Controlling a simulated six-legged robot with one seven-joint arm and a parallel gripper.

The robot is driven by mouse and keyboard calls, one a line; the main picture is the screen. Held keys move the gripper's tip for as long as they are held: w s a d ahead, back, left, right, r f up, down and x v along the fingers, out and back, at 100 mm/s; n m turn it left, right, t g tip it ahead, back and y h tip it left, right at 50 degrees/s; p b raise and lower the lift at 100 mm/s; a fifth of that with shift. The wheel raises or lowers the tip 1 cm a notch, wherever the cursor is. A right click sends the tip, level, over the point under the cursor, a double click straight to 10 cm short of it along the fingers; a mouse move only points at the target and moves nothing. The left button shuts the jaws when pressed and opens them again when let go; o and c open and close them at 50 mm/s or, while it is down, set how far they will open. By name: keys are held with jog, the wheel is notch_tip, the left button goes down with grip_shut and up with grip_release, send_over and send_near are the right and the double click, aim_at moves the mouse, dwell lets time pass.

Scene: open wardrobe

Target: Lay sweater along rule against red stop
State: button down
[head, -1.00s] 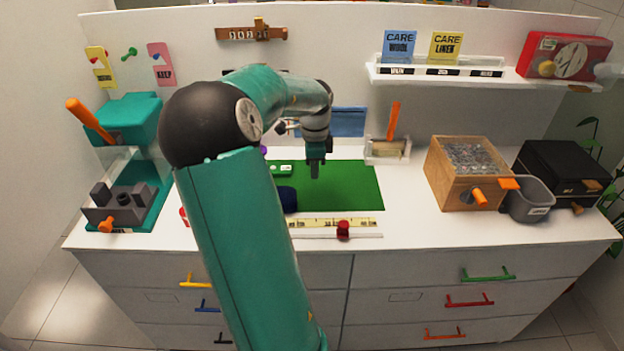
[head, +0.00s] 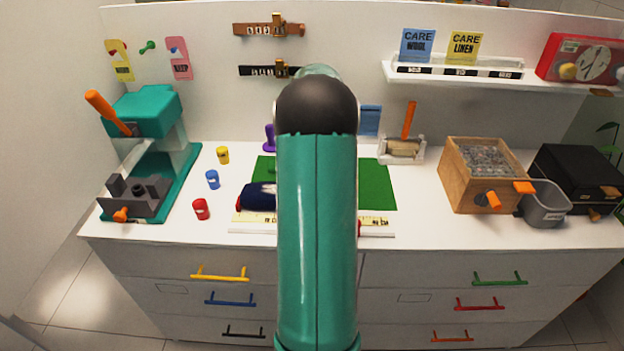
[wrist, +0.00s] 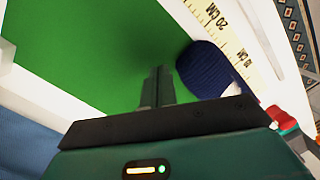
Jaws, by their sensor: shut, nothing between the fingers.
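The sweater (head: 258,197) is a dark navy folded bundle with a little red at its left end. It lies at the front of the green mat, just behind the yellow rule (head: 250,218); my arm hides its right part. In the wrist view the navy knit (wrist: 206,70) lies beside the rule (wrist: 224,38), close to my gripper (wrist: 158,72). My gripper is shut and empty over the green mat, apart from the sweater. The red stop (head: 360,229) shows only as a sliver beside my arm; a red part at the wrist view's right edge may be it.
The green mat (head: 377,185) is clear on its right. Yellow, blue (head: 212,179) and red (head: 201,209) cups stand left of it. A teal press (head: 150,115) stands far left. A wooden box (head: 462,180) and grey bin (head: 545,205) stand right.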

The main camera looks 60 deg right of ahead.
jog(key=w+d+r+n+t+h, duration=0.1)
jog(key=d+r+n, duration=0.35)
jog(key=n, duration=1.25)
jog(key=f, duration=1)
jog(key=shift+w+a+f, duration=0.1)
jog(key=shift+w+a, duration=0.1)
jog(key=shift+a, duration=0.15)
jog(key=a, duration=0.3)
jog(key=shift+w+r, duration=0.35)
jog(key=shift+w+a+f, duration=0.1)
jog(key=shift+w+a, duration=0.05)
jog(key=shift+a, duration=0.25)
jog(key=shift+a, duration=0.1)
